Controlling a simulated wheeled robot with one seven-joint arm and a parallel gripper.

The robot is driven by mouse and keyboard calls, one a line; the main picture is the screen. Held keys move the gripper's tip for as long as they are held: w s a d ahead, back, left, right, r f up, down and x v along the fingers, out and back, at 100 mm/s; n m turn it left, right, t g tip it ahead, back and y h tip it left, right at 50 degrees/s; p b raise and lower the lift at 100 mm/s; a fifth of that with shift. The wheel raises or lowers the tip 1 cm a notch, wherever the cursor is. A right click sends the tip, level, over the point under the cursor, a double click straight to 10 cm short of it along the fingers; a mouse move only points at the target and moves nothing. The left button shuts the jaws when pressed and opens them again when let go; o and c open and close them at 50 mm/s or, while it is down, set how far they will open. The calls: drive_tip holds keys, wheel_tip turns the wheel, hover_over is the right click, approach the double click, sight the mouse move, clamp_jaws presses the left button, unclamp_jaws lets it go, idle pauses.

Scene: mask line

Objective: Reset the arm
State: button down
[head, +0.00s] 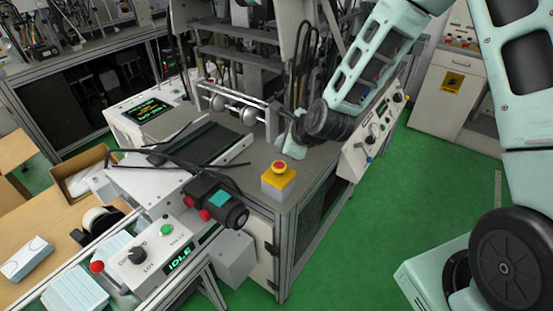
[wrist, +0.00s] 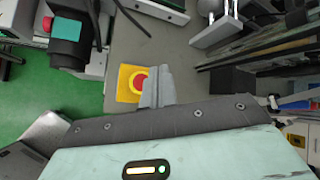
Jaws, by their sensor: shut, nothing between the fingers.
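My arm comes in from the upper right of the head view. My gripper (head: 296,150) hangs over the corner of the grey machine table (head: 240,150), just behind and to the right of a yellow box with a red emergency button (head: 279,178). In the wrist view my gripper (wrist: 157,75) shows as closed grey fingers with nothing between them. The red button (wrist: 138,83) shows right beside the fingers, on their left. I cannot tell whether they touch it.
A control panel reading IDLE (head: 150,255) and a black motor with red knobs (head: 215,203) stand at the front left. A panel with knobs (head: 375,130) is on the machine's right side. Green floor (head: 370,230) lies open to the right.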

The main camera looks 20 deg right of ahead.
drive_tip(key=s+a+r+n+g+y+b, duration=0.1)
drive_tip(key=s+a+r+n+g+b, duration=0.25)
drive_tip(key=s+a+n, duration=0.8)
drive_tip(key=s+d+r+n+g+h+b, duration=0.1)
drive_tip(key=s+d+r+n+g, duration=0.1)
drive_tip(key=s+n, duration=0.8)
drive_tip(key=s+d+r+n+g+h+b, duration=0.1)
drive_tip(key=s+d+n+g+h, duration=0.1)
drive_tip(key=s+n, duration=0.7)
drive_tip(key=shift+s+d+r+n+g, duration=0.35)
drive_tip(key=shift+s+g, duration=0.3)
drive_tip(key=shift+s, duration=0.35)
